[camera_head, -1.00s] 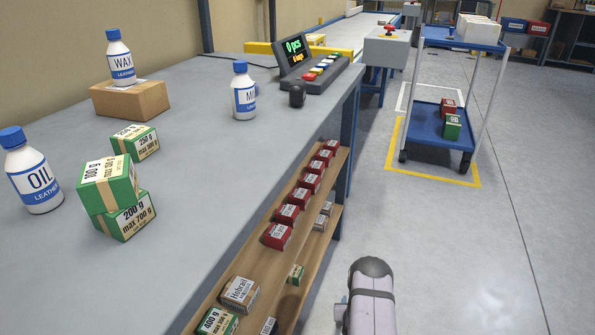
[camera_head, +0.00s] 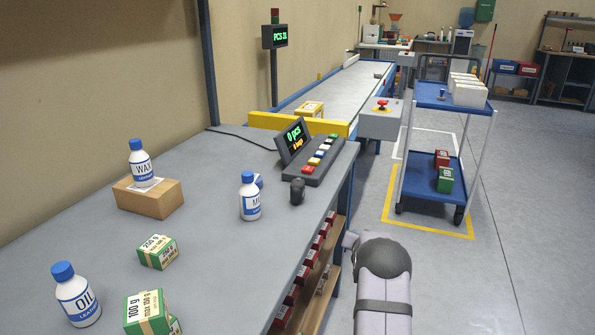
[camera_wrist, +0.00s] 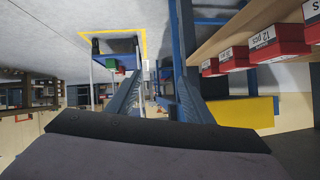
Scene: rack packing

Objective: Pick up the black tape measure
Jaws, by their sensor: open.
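A small upright black object (camera_head: 297,191), which looks like the black tape measure, stands on the grey bench next to the front left end of the button console. A white bottle with a blue cap (camera_head: 250,197) stands a little to its left. Nothing touches the black object from above. In the head view only my arm shows, at the lower right beyond the bench's edge. The wrist view is upside down, its lower part filled by a grey and black surface, and the black object is not visible there.
The console (camera_head: 318,160) stands behind the black object. An oil bottle (camera_head: 76,297), green boxes (camera_head: 156,252) and a wax bottle on a cardboard box (camera_head: 150,200) are at left. Red boxes (camera_wrist: 277,42) line a shelf beneath the bench. A blue trolley (camera_head: 430,180) stands right.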

